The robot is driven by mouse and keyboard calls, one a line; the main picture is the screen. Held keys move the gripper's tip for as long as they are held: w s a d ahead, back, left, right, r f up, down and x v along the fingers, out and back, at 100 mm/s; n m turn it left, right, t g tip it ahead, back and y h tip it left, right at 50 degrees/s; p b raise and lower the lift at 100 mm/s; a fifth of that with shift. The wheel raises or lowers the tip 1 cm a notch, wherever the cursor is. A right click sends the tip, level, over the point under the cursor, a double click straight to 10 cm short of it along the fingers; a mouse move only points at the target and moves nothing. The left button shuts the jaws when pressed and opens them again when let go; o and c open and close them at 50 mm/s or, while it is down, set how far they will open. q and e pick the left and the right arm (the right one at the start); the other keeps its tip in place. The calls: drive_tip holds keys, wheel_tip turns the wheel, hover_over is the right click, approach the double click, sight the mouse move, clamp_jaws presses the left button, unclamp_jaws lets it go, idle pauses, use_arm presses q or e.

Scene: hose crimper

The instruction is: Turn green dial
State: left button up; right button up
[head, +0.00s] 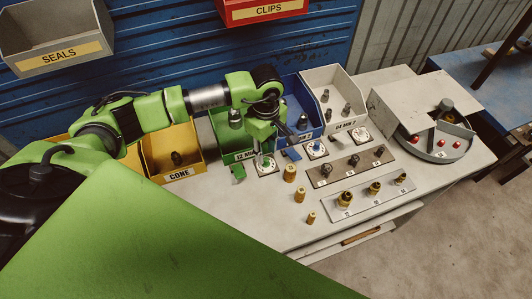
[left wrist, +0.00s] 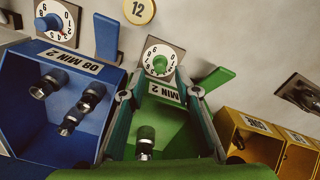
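The green dial (left wrist: 160,65) is a green knob on a white numbered plate, in front of the green bin marked 12 MIN (left wrist: 145,150). In the head view the dial (head: 265,167) shows just below my left gripper (head: 264,148), which partly covers it. In the left wrist view my left gripper (left wrist: 160,95) is open, its fingertips apart on either side of the bin's label, just short of the dial. Nothing shows between the fingers, and they look clear of the knob. My right gripper is not in view.
A green paddle (left wrist: 217,78) stands beside the dial, and a blue paddle (left wrist: 105,38) on its other side. The blue dial (head: 316,148) and a white dial (head: 361,134) lie to the right. Brass fittings (head: 290,173) stand in front; a yellow CONE bin (head: 160,172) is left.

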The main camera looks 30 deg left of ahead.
sight(266, 159)
use_arm(q)
wheel_tip(266, 159, down, 3)
drive_tip(key=shift+f+p, duration=0.15)
drive_tip(key=shift+p, duration=0.3)
drive_tip(key=shift+f, duration=0.4)
clamp_jaws()
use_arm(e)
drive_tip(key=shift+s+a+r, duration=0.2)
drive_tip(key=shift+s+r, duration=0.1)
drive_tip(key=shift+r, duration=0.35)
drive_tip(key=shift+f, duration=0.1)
